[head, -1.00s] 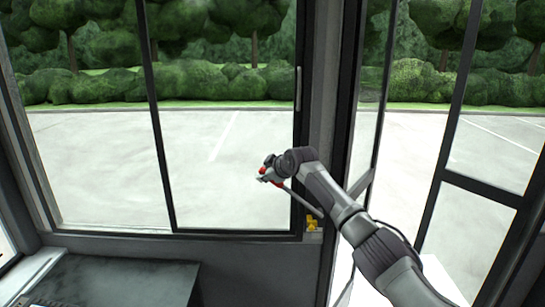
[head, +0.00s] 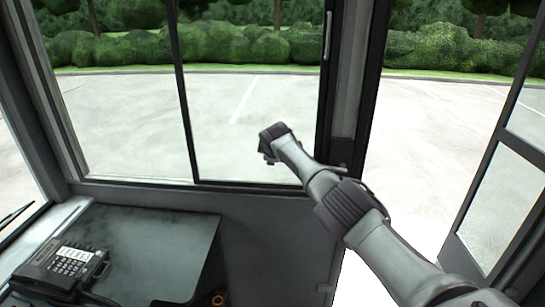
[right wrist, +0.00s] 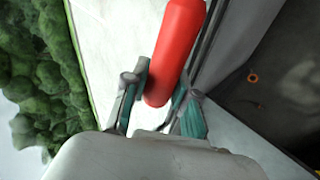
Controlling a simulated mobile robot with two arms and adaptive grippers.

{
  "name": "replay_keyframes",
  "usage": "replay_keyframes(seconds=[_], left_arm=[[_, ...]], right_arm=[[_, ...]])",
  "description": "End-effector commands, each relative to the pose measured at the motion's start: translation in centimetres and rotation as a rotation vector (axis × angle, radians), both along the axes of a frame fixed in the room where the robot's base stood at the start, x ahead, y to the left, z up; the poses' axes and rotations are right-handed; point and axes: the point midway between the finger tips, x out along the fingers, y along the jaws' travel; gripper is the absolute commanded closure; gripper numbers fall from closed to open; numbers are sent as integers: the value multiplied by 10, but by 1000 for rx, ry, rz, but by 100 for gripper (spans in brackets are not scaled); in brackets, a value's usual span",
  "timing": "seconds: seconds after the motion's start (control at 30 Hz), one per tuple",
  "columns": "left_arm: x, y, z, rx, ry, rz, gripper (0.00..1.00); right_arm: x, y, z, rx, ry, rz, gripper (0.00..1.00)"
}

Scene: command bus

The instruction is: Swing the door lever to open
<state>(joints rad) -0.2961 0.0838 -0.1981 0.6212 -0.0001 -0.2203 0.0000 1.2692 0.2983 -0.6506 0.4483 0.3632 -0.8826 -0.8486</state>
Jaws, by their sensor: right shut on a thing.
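The door lever's red handle (right wrist: 178,40) shows in the right wrist view, tilted, between the two fingers of my right gripper (right wrist: 160,88). The gripper is shut on it near its lower end. In the head view my right gripper (head: 266,152) is in front of the side window, left of the doorway. The red handle and most of the lever are hidden there behind my gripper and arm. The door (head: 497,150), dark-framed with glass panes, stands at the right with open space to its left. My left gripper is not in view.
A dark console (head: 150,240) with a phone (head: 62,268) is at the lower left. The dark window post (head: 352,90) stands between window and doorway. An orange ring (head: 218,300) is low beside the console; it also shows in the right wrist view (right wrist: 253,78).

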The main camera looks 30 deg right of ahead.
Motion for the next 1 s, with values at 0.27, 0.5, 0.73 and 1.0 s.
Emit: replay_keyframes(seconds=[0.27, 0.5, 0.73, 1.0], left_arm=[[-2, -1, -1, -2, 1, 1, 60], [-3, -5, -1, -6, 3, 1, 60], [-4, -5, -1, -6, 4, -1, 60], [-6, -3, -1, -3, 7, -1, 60]], right_arm=[[-3, 1, -9, -8, 20, 2, 100], [-3, 0, -9, -7, 21, 1, 53], [-2, -1, -6, -7, 14, 1, 46], [-4, 0, -1, -6, 9, 1, 46]])
